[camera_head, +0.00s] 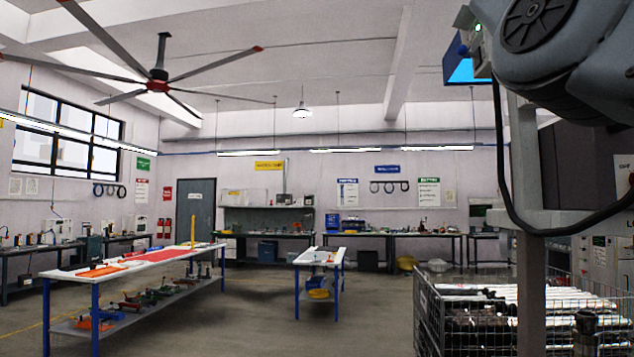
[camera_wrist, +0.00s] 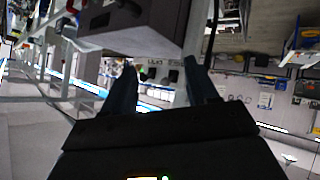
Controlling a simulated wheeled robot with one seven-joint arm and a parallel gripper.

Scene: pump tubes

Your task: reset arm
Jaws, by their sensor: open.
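My gripper (camera_wrist: 160,78) shows in the wrist view with its two dark fingers spread apart. It is open, and I see nothing held between the fingers. The wrist view is turned over, with the room's floor toward the top and lamps toward the bottom. My gripper does not show in the head view. White tubes (camera_head: 500,290) lie in a wire basket (camera_head: 428,318) at the lower right of the head view. A grey post hides part of the basket.
A long table (camera_head: 62,274) with blue legs stands at the left, and a smaller white-topped table (camera_head: 310,259) stands at the centre. Workbenches line the back wall. Open floor (camera_head: 345,320) lies between the tables and the basket. A ceiling fan (camera_head: 158,75) hangs at upper left.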

